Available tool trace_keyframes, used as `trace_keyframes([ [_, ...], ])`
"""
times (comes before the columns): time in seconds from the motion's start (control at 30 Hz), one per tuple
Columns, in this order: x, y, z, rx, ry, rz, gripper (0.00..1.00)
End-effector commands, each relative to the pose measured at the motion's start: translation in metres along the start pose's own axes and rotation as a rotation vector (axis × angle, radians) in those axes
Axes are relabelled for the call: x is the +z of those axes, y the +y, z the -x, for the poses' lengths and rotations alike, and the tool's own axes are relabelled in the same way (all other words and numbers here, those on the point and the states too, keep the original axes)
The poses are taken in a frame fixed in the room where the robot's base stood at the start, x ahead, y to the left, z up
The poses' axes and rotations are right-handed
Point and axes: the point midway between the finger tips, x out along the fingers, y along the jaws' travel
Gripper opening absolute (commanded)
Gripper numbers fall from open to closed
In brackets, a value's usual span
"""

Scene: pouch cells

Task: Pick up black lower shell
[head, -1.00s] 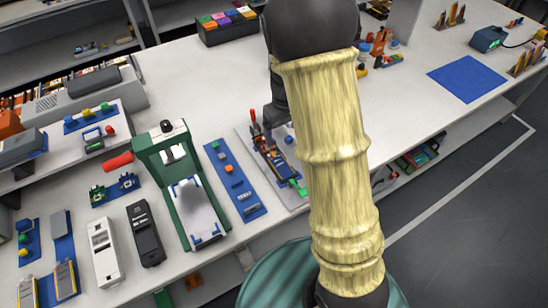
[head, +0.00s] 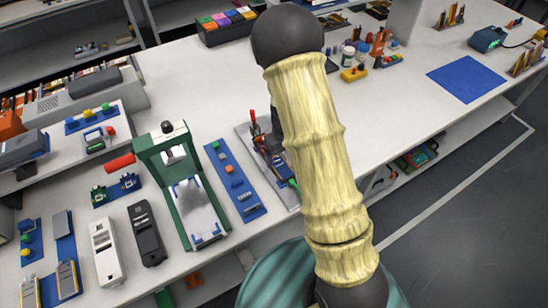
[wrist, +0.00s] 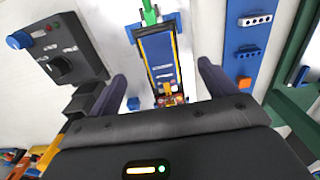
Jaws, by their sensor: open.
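A long black shell (head: 146,234), which looks like the black lower shell, lies on the white bench in the head view. It is between a white shell (head: 105,252) and the green press frame (head: 207,228). It does not show in the wrist view. My gripper (wrist: 161,75) is open, with its two dark fingers apart in the wrist view. It is over a fixture that holds a blue, yellow-edged part (wrist: 160,58), with nothing visibly gripped. In the head view my arm hides the gripper's fingers.
A blue strip with small parts (head: 236,184) lies between the press and the fixture. In the wrist view, a dark box with a knob (wrist: 62,50) stands left of my fingers. A red cylinder (head: 119,163) lies behind the shells. Bare bench lies behind the press.

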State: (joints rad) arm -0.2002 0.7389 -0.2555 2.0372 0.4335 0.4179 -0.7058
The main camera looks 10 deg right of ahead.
Motion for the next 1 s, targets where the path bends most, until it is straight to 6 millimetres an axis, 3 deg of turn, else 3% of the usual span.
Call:
trace_keyframes([
  [0.13, 0.000, 0.001, -0.013, 0.000, 0.000, -0.002, 0.84],
  [0.57, 0.000, 0.001, -0.020, 0.001, -0.001, -0.001, 0.84],
  [1.0, 0.000, 0.001, -0.066, 0.000, 0.001, -0.002, 0.84],
])
